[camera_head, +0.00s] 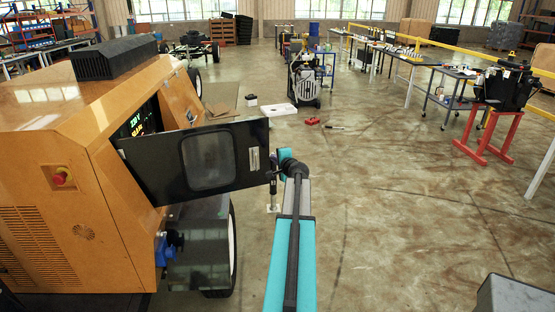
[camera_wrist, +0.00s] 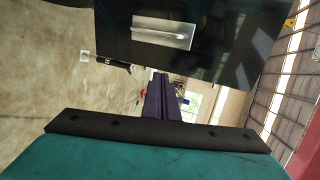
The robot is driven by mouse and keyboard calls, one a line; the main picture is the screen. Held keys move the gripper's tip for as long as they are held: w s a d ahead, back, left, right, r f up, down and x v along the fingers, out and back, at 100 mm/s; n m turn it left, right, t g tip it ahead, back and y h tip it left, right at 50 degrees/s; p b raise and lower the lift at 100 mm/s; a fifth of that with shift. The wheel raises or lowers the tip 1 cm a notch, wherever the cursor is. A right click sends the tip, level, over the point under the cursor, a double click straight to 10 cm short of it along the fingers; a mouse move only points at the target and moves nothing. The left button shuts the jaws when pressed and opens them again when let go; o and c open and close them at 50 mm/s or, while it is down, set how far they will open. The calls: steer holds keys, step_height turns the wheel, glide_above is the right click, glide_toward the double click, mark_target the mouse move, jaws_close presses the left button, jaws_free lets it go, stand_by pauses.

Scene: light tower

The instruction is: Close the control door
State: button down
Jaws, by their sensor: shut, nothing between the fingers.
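The control door (camera_head: 165,160) is a black panel with a grey window, swung open from the orange light tower body (camera_head: 60,170). Lit green text shows in the control opening (camera_head: 138,120) behind it. In the wrist view, the door (camera_wrist: 240,45) fills the top, with its silver latch plate (camera_wrist: 162,32) near its left part. My gripper (camera_wrist: 163,80) is shut and empty, its dark fingers pointing at the door's edge area. I cannot tell whether they touch it. In the head view, my arm reaches up beside the door's right edge, and the fingertips are hard to make out.
A red stop button (camera_head: 62,178) is on the tower's side. A wheel (camera_head: 232,248) and a dark fender (camera_head: 200,255) stand below the door. Red tools (camera_head: 312,121) lie on the floor beyond.

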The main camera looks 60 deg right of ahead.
mark_target(268, 152)
steer(key=shift+r+p+x, duration=0.2)
steer(key=shift+p+x, duration=0.15)
steer(key=shift+x, duration=0.45)
steer(key=shift+r+p+x, duration=0.15)
steer(key=shift+p+x, duration=0.15)
steer(key=shift+x, duration=0.55)
steer(key=shift+r+p+x, duration=0.2)
steer(key=shift+p+x, duration=0.15)
steer(key=shift+x, duration=0.45)
steer(key=shift+w+d, duration=0.1)
steer(key=shift+w, duration=0.05)
